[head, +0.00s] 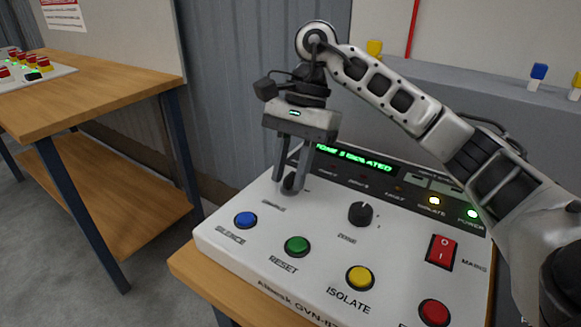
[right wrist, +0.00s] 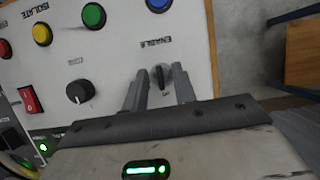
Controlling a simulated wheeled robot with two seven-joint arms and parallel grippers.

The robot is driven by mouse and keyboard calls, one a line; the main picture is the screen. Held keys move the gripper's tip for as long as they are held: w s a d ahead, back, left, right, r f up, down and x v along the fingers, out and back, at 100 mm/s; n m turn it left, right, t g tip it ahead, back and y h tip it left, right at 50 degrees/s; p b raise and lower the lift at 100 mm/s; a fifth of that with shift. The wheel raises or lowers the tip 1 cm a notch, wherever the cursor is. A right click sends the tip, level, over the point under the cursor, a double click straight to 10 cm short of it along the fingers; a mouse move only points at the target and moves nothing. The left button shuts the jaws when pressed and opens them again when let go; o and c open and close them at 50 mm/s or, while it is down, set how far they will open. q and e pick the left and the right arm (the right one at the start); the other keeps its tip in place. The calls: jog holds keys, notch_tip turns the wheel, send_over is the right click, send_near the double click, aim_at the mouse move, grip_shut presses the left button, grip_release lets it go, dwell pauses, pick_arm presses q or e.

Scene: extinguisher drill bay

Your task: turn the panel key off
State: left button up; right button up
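The panel key (head: 289,183) is a small black key switch at the upper left of the white control panel (head: 325,205), partly hidden by my right gripper (head: 291,187). In the right wrist view the key (right wrist: 162,76) shows between the two fingertips, with a gap visible on both sides. The word ENABLE is printed beside it, upside down in that view. My right gripper is open and points down over the key. My left gripper is not in view.
Near the key are a blue button (head: 245,220), a green button (head: 296,246), a yellow button (head: 360,278) and a black knob (head: 360,213). A red rocker switch (head: 441,251) sits at right. A lit green display (head: 352,157) runs behind. A wooden table (head: 100,85) stands at left.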

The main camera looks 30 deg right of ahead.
pick_arm(q)
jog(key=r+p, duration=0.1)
jog(key=p, duration=0.2)
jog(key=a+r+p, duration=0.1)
jog(key=p, duration=0.2)
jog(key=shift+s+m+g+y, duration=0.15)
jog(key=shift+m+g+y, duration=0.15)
pick_arm(e)
jog(key=v, duration=1.6)
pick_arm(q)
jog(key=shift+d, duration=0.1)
pick_arm(e)
jog(key=shift+s+d, duration=0.1)
